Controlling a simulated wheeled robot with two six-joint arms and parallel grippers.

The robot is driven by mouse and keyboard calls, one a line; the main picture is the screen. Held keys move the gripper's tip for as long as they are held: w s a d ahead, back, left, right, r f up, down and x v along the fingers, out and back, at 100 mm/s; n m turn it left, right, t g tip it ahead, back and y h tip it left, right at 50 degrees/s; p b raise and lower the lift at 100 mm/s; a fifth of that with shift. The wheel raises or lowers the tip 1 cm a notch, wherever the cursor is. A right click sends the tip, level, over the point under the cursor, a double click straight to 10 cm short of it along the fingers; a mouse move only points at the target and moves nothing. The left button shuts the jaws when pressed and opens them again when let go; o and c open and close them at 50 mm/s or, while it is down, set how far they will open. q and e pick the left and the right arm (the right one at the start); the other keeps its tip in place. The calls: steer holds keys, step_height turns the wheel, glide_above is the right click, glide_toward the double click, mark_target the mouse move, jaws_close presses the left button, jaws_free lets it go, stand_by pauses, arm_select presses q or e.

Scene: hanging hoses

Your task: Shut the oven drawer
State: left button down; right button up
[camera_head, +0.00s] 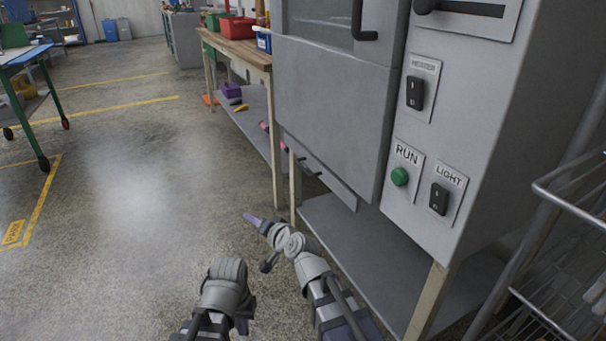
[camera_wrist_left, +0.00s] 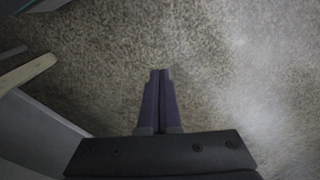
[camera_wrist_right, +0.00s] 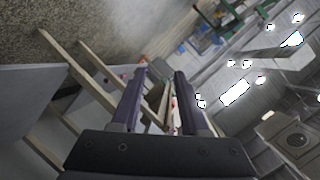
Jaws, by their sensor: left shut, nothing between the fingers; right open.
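The grey oven (camera_head: 335,110) stands on a light-legged stand at the right of the head view. A low grey drawer front (camera_head: 335,182) with dark handle pieces shows under the oven door; I cannot tell how far it is open. My right gripper (camera_head: 252,218) is in front of and left of this drawer front, apart from it. It is open and empty in the right wrist view (camera_wrist_right: 160,72). My left gripper (camera_head: 242,325) is lower and nearer, mostly hidden behind its own wrist. In the left wrist view it is shut and empty (camera_wrist_left: 160,72) above the floor.
A wooden workbench (camera_head: 240,52) with a red bin (camera_head: 237,28) stands beyond the oven. The stand's lower shelf (camera_head: 345,235) lies below the oven. A wire rack (camera_head: 570,225) is at the right.

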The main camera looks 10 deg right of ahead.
steer(key=w+d+r+m+t+h, duration=0.3)
steer(key=w+d+r+m+t, duration=0.15)
steer(key=d+m, duration=0.2)
steer(key=m+t+h+b, duration=0.2)
steer(key=m+h, duration=0.4)
glide_toward(303, 167)
steer(key=w, duration=0.2)
steer(key=shift+y, duration=0.3)
steer(key=shift+w+d+r+p, duration=0.1)
steer(key=shift+w+d+p, duration=0.1)
steer(key=shift+w, duration=1.15)
steer(key=shift+w+d+r+p, duration=0.1)
steer(key=shift+w+d+p, duration=0.05)
steer(key=shift+w, duration=1.25)
steer(key=shift+w+d+p, duration=0.15)
steer(key=shift+w+p, duration=0.05)
steer(key=shift+w, duration=1.15)
arm_select(q)
steer(key=s, duration=0.1)
steer(key=s+f, duration=0.1)
steer(key=s+d+m+y, duration=0.1)
steer(key=shift+f+g, duration=0.15)
steer(key=shift+g, duration=0.15)
arm_select(e)
steer(key=shift+c, duration=0.4)
jaws_close()
